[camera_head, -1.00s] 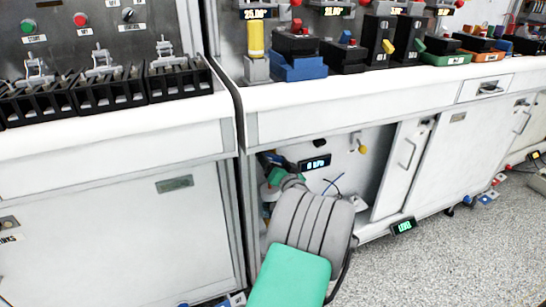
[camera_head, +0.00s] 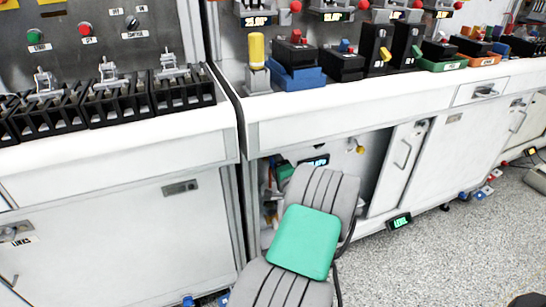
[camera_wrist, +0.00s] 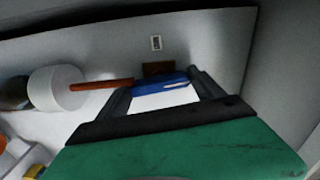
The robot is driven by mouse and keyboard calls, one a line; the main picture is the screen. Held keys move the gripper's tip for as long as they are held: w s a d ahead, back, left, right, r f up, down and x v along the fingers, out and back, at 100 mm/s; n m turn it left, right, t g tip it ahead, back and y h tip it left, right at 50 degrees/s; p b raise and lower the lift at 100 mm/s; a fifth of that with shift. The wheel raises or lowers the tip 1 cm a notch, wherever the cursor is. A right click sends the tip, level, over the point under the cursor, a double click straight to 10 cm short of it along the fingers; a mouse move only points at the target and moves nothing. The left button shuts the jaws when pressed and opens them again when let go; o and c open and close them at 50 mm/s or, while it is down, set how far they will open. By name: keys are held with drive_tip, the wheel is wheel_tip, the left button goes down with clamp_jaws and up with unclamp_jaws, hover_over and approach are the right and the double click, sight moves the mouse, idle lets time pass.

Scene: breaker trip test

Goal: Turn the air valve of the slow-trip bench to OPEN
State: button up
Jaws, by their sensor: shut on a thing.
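In the wrist view my gripper (camera_wrist: 160,84) has its dark fingers on either side of a blue bar with a pale mark (camera_wrist: 172,86), and it is shut on it. The bar looks like the air valve's handle, but I cannot read a label on it. A red-brown rod (camera_wrist: 100,85) runs from a white round fitting (camera_wrist: 57,88) toward the bar. In the head view my arm reaches into the open bay under the bench and hides the gripper and valve.
A lit display (camera_head: 315,161) in the bay is partly covered by my arm. A yellow knob (camera_head: 360,149) sits to its right. The cabinet door (camera_head: 404,160) and a LEVEL display (camera_head: 399,221) are close on the right. The bench top (camera_head: 340,87) is above my arm.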

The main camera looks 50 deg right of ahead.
drive_tip(key=shift+m+p, duration=0.3)
drive_tip(key=shift+m, duration=0.4)
drive_tip(key=o, duration=1.4)
drive_tip(key=shift+c, duration=0.2)
drive_tip(key=p+v, duration=0.1)
drive_tip(key=v, duration=0.7)
drive_tip(key=shift+d, duration=0.1)
